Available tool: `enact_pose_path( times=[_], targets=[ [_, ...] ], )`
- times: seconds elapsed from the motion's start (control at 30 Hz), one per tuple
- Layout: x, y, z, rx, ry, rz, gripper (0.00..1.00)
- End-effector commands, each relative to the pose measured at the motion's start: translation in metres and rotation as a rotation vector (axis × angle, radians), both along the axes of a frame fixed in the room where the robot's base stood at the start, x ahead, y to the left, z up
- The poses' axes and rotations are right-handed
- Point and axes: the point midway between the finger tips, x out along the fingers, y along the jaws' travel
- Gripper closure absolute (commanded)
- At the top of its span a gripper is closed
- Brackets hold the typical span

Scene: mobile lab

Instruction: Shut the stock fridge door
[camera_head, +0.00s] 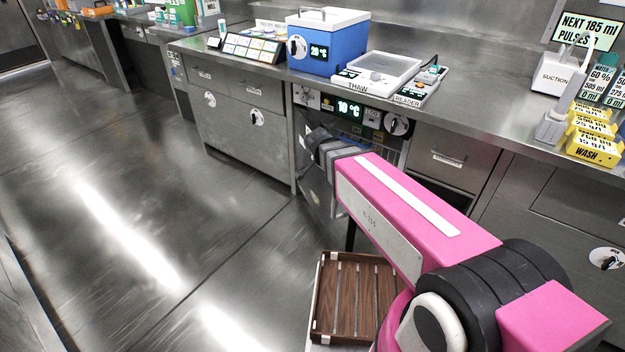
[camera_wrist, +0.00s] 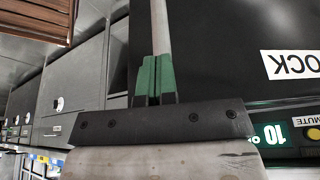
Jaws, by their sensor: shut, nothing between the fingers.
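The stock fridge (camera_head: 349,108) is built in under the counter, with a lit 10 °C display above its opening. In the head view its door (camera_head: 313,196) seems to stand out from the front, with shelving visible to its right; my arm hides much of it, so its angle is unclear. My gripper (camera_head: 314,138) is at the upper part of the door. In the wrist view, which is upside down, my green-padded fingers (camera_wrist: 153,82) are together and empty. A pale upright bar (camera_wrist: 159,25) lies just past their tips; contact is unclear. A dark panel (camera_wrist: 205,60) bears a partly cut-off "OCK" label.
A wooden slatted tray (camera_head: 322,300) sits low beside my arm. Grey cabinets (camera_head: 235,140) stand left of the fridge. A blue cooler box (camera_head: 328,45) and thaw station (camera_head: 375,72) are on the counter (camera_head: 450,110). The floor at left is clear.

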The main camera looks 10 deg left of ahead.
Motion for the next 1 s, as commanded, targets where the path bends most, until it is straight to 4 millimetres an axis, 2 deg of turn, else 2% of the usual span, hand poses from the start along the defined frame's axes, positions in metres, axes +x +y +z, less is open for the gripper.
enact_pose_path(
  times=[0.03, 0.1, 0.5, 0.7, 1.0],
  targets=[
    [0.006, -0.015, 0.000, 0.001, 0.000, 0.017, 1.00],
    [0.015, -0.031, 0.000, 0.001, -0.001, 0.052, 1.00],
    [0.074, -0.114, 0.000, -0.002, -0.003, 0.139, 1.00],
    [0.100, -0.144, 0.000, -0.001, -0.003, 0.140, 1.00],
    [0.124, -0.170, 0.000, -0.001, -0.003, 0.142, 1.00]
  ],
)
